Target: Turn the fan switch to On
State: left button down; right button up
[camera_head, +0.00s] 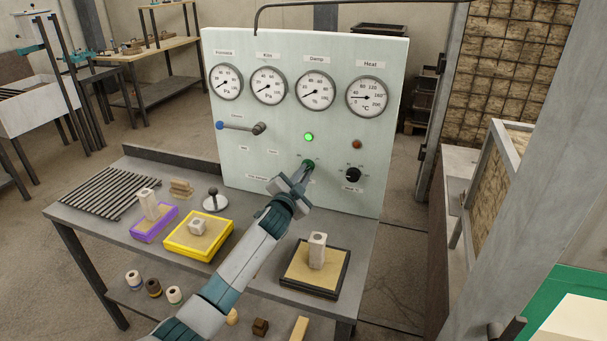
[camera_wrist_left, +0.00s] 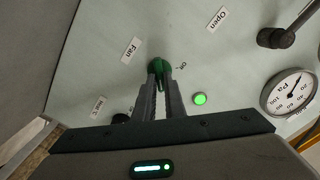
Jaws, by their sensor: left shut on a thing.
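The fan switch is a green knob (camera_head: 308,164) low in the middle of the pale control panel (camera_head: 330,205). In the left wrist view the green knob (camera_wrist_left: 158,66) sits between a "Fan" label (camera_wrist_left: 131,50) and a small "On" marking (camera_wrist_left: 181,65). My left gripper (camera_head: 304,173) reaches up to the panel. Its fingers (camera_wrist_left: 160,80) are shut on the green knob and cover part of it, so its exact pointing is hard to read. A green lamp (camera_head: 308,137) above the knob is lit. My right gripper does not show.
A black heat knob (camera_head: 353,175) and an unlit reddish lamp (camera_head: 357,144) are right of the switch. A lever with a blue end (camera_head: 220,125) is at left, gauges above. The bench below holds a yellow tray (camera_head: 167,247), a purple tray (camera_head: 134,236) and a black tray (camera_head: 282,279).

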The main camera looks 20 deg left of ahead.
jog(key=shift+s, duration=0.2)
pick_arm(q)
jog(key=c, duration=2)
grip_release()
jog(key=shift+c, duration=0.2)
jog(key=shift+o, duration=1.1)
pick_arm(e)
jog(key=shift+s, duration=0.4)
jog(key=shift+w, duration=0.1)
